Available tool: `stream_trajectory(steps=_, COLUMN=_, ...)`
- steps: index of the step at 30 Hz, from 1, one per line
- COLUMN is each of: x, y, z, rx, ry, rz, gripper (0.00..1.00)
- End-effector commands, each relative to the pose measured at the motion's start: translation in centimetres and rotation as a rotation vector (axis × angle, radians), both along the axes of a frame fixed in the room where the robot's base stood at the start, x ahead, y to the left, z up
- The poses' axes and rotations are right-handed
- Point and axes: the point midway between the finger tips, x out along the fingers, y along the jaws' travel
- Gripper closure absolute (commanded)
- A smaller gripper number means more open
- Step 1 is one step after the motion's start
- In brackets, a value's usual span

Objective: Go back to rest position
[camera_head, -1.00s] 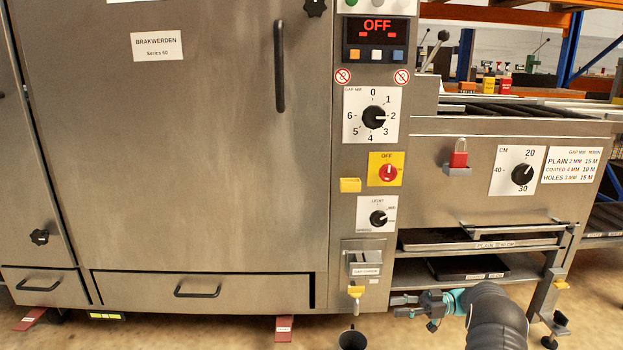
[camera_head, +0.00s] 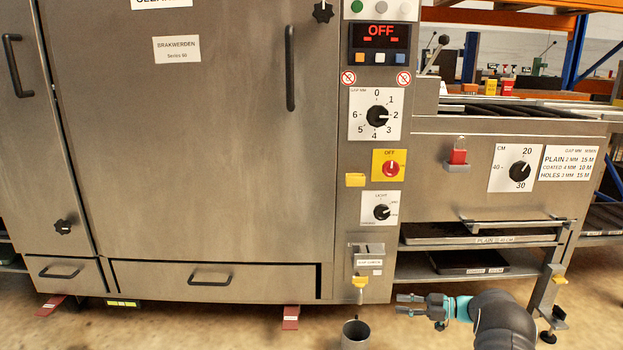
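My gripper (camera_head: 403,304) is at the lower middle right of the head view, low in front of the machine's lower shelves and pointing left. Its two fingers are apart with a gap between them and nothing shows in it. My dark arm reaches up to it from the bottom edge. The tray cleaner (camera_head: 190,170) fills most of the view, with its big door closed. Its display (camera_head: 381,31) reads OFF.
A grey cup (camera_head: 355,335) stands on the floor under a yellow-handled tap (camera_head: 359,283), just left of my gripper. Trays lie on the upper shelf (camera_head: 408,240) and lower shelf (camera_head: 410,268). Red foot pieces (camera_head: 291,318) stick out below the machine.

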Motion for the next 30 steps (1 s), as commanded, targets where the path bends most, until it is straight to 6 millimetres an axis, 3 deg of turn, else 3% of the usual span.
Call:
stream_trajectory(steps=4, x=2.6, y=-1.3, z=-2.9, rx=-0.061, ry=-0.004, rz=-0.193, gripper=0.65)
stream_trajectory(steps=7, x=4.8, y=-3.4, z=-4.2, rx=-0.132, ry=0.004, rz=-0.377, gripper=0.65)
stream_trajectory(steps=11, x=6.6, y=-6.9, z=-4.1, rx=-0.243, ry=0.034, rz=-0.616, gripper=0.65)
stream_trajectory(steps=15, x=6.9, y=-10.4, z=-2.2, rx=-0.371, ry=0.102, rz=-0.853, gripper=0.65)
stream_trajectory(steps=19, x=5.2, y=-13.0, z=0.6, rx=-0.487, ry=0.202, rz=-1.046, gripper=0.65)
stream_trajectory(steps=22, x=2.7, y=-14.0, z=3.1, rx=-0.563, ry=0.296, rz=-1.166, gripper=0.65)
stream_trajectory(steps=26, x=-1.5, y=-14.2, z=6.5, rx=-0.64, ry=0.428, rz=-1.284, gripper=0.65)
stream_trajectory(steps=30, x=-6.7, y=-13.1, z=10.1, rx=-0.701, ry=0.573, rz=-1.367, gripper=0.65)
